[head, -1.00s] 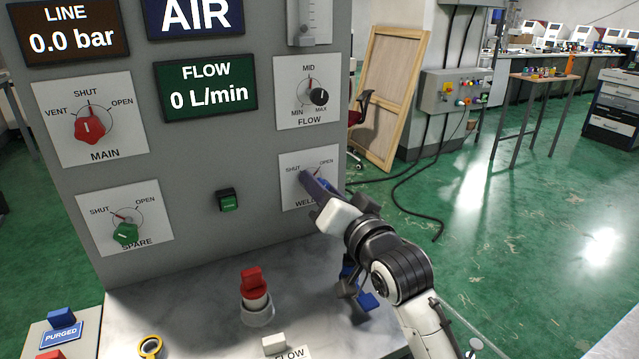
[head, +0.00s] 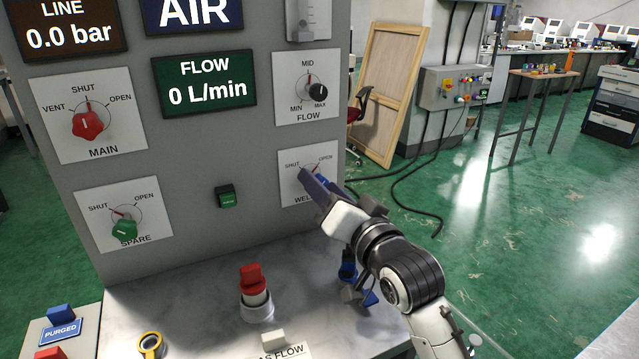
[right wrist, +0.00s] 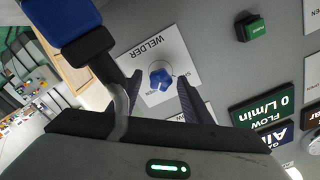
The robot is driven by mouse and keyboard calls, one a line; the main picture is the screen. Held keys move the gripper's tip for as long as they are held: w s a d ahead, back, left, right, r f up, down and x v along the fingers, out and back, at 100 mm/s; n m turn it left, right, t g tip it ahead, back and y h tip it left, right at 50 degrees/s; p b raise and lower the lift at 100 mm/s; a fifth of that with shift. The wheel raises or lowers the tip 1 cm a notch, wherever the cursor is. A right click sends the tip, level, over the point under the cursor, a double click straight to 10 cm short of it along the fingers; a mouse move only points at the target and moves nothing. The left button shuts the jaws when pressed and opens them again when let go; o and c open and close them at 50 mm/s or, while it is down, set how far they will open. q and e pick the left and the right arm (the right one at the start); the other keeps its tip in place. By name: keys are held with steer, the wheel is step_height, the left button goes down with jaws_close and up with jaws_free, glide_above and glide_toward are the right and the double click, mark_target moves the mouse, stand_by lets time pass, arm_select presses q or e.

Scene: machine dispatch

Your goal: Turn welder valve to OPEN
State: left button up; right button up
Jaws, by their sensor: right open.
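The welder valve is a blue lobed knob (right wrist: 161,79) on a white WELDER plate (right wrist: 181,69) in the right wrist view. In the head view the plate (head: 288,192) is on the lower right of the grey panel, with SHUT at left and OPEN at right. My right gripper (head: 311,181) is in front of it and hides most of the knob. In the right wrist view my right gripper (right wrist: 160,88) is open, its fingers on either side of the knob. Contact and the knob's exact setting cannot be told. My left gripper is out of view.
The panel also carries the red MAIN knob (head: 88,125), the green SPARE knob (head: 125,229), the black FLOW knob (head: 317,92) and a green button (head: 227,197). A red-topped device (head: 252,277) stands on the bench below. Green floor is open at right.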

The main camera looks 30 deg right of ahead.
steer(key=s, duration=0.8)
steer(key=shift+a+p, duration=0.25)
steer(key=shift+p, duration=0.1)
steer(key=shift+s, duration=0.15)
